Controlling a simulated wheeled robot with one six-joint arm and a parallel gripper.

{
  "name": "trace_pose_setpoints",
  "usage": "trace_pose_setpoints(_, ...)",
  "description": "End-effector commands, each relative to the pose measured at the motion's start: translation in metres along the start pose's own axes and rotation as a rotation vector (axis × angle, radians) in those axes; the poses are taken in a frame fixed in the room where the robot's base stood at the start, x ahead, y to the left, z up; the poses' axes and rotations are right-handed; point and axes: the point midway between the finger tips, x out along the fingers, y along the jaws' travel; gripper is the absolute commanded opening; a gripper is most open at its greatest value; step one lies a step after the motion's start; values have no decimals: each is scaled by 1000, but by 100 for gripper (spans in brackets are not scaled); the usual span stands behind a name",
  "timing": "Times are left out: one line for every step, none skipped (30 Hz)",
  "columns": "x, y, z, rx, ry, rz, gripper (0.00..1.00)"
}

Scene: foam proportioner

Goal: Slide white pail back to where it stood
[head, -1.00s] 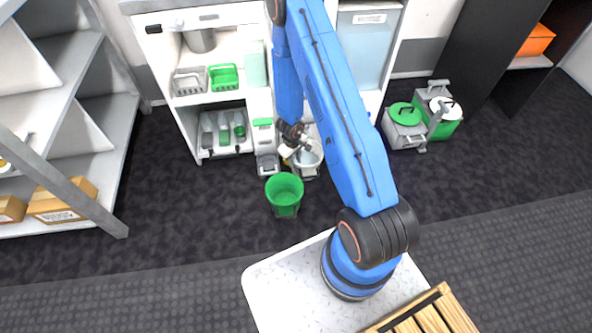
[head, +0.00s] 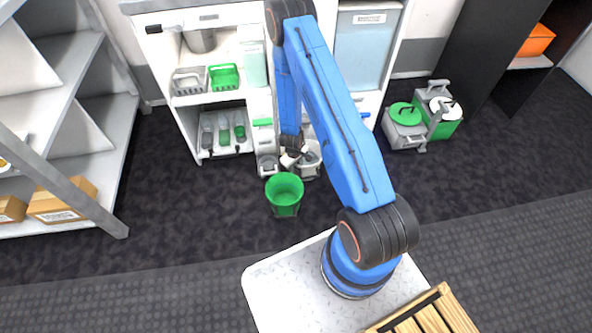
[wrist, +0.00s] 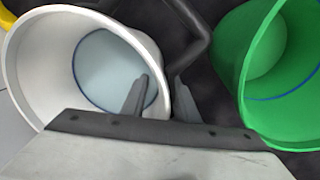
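The white pail (head: 311,167) stands on the dark floor in front of the cabinet, partly hidden by my arm in the head view. In the wrist view the white pail (wrist: 33,57) fills the left side, with a blue ring line inside. My gripper (wrist: 162,82) is at its near right rim, one finger inside the pail and the other outside. The fingers look apart, with the rim between them and no clear grip on it. In the head view my gripper (head: 293,160) is small at the pail's left side.
A green pail (head: 285,190) stands just in front and left; it is close on the right in the wrist view (wrist: 287,80). A grey wringer part (head: 267,165) is left of the white pail. The shelf rack (head: 75,75) is far left.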

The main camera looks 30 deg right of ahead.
Motion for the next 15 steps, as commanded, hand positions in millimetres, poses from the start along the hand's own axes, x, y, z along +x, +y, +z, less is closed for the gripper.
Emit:
trace_pose_setpoints(0,0,0,0,0,0,27)
trace_pose_setpoints(0,0,0,0,0,0,27)
trace_pose_setpoints(0,0,0,0,0,0,27)
trace_pose_setpoints(0,0,0,0,0,0,27)
trace_pose_setpoints(0,0,0,0,0,0,27)
trace_pose_setpoints(0,0,0,0,0,0,27)
trace_pose_setpoints(0,0,0,0,0,0,22)
trace_pose_setpoints(0,0,0,0,0,0,15)
trace_pose_setpoints(0,0,0,0,0,0,6)
trace_pose_setpoints(0,0,0,0,0,0,0)
trace_pose_setpoints(0,0,0,0,0,0,0)
trace_pose_setpoints(0,0,0,0,0,0,0)
trace_pose_setpoints(0,0,0,0,0,0,0)
trace_pose_setpoints(0,0,0,0,0,0,0)
trace_pose_setpoints(0,0,0,0,0,0,0)
